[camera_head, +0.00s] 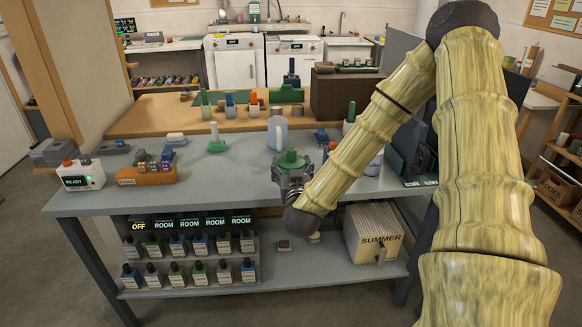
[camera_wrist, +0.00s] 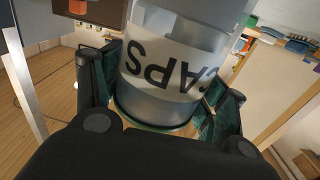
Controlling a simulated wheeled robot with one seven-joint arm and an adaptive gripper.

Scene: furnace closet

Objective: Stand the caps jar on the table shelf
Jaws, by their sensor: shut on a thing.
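The caps jar (camera_wrist: 160,85) is a clear, pale grey cylinder with a white label reading CAPS, upside down in the wrist view. My gripper (camera_wrist: 158,98) is shut on it, with green-padded fingers on both sides. In the head view, my gripper (camera_head: 290,184) is around the front edge of the table top. A round green piece shows just above it, but I cannot tell whether it is the jar's lid. The table shelf (camera_head: 325,265) lies under the grey table top (camera_head: 235,190). My arm hides part of the table's right side.
On the shelf, a rack of small dark bottles (camera_head: 190,275) fills the left and a box marked SUMMER (camera_head: 374,236) stands right. Between them is a small reddish block (camera_head: 284,245) and some bare shelf.

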